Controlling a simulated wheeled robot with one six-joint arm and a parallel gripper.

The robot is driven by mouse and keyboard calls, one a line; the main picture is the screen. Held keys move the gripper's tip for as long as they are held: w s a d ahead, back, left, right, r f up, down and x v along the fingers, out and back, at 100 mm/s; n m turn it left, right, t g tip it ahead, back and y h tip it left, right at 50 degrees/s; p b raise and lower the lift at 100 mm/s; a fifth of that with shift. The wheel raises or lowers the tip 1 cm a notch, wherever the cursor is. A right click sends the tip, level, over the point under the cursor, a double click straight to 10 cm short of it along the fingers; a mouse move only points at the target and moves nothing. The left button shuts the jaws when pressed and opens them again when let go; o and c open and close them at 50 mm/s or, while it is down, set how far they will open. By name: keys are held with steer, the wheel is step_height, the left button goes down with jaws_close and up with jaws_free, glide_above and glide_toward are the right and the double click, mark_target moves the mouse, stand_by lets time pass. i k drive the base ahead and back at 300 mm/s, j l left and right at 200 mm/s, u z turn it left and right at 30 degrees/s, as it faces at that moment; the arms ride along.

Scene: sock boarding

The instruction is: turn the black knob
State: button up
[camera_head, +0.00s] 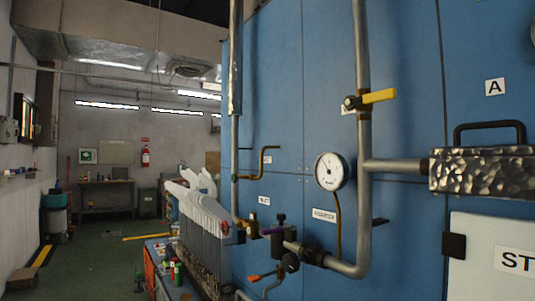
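A small round black knob (290,262) shows at the lower middle, on thin pipework below the main pipe. Another small black knob-like cap (281,217) stands on top of a dark valve body (277,240) in front of the blue panel. I cannot tell which of the two the task names. Both are small, and their turned position is unclear. My gripper is not in view.
A blue panel (285,90) fills the right. A grey pipe (363,215) with a yellow lever (379,96) and a gauge (332,171) stands before it. An orange lever (254,278) is left of the round knob. Open green floor (105,250) lies left.

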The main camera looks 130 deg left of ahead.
mark_target(291, 262)
steer(key=u, duration=3.7)
steer(key=i+u, duration=0.1)
steer(key=u, duration=0.2)
steer(key=i+l, duration=0.25)
steer(key=k, duration=0.95)
steer(key=l+u, duration=0.05)
